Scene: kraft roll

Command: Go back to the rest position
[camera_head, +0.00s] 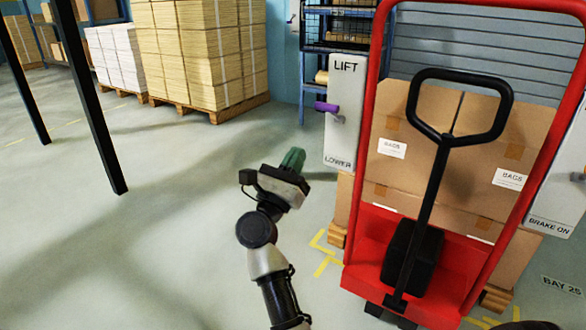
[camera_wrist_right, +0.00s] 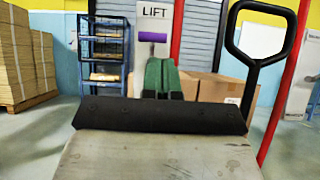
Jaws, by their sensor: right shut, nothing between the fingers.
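My right gripper (camera_head: 293,158) is in the middle of the head view, with green fingers held together and empty. It is in the air left of the red pallet truck (camera_head: 368,120), below and left of the LIFT/LOWER panel (camera_head: 345,90), apart from both in the picture. In the right wrist view the green fingers (camera_wrist_right: 162,78) point ahead, in front of the panel's lower part. A lever with a purple grip (camera_head: 327,107) sticks out left from the panel; the purple grip also shows in the wrist view (camera_wrist_right: 152,37). My left gripper is in neither view.
Brown boxes (camera_head: 425,115) are stacked behind the truck's black looped handle (camera_head: 447,140). A BRAKE ON panel (camera_head: 553,205) stands at the right. A blue shelf rack (camera_head: 312,60) and pallets of paper stacks (camera_head: 200,50) are at the back. The floor at left is mostly clear.

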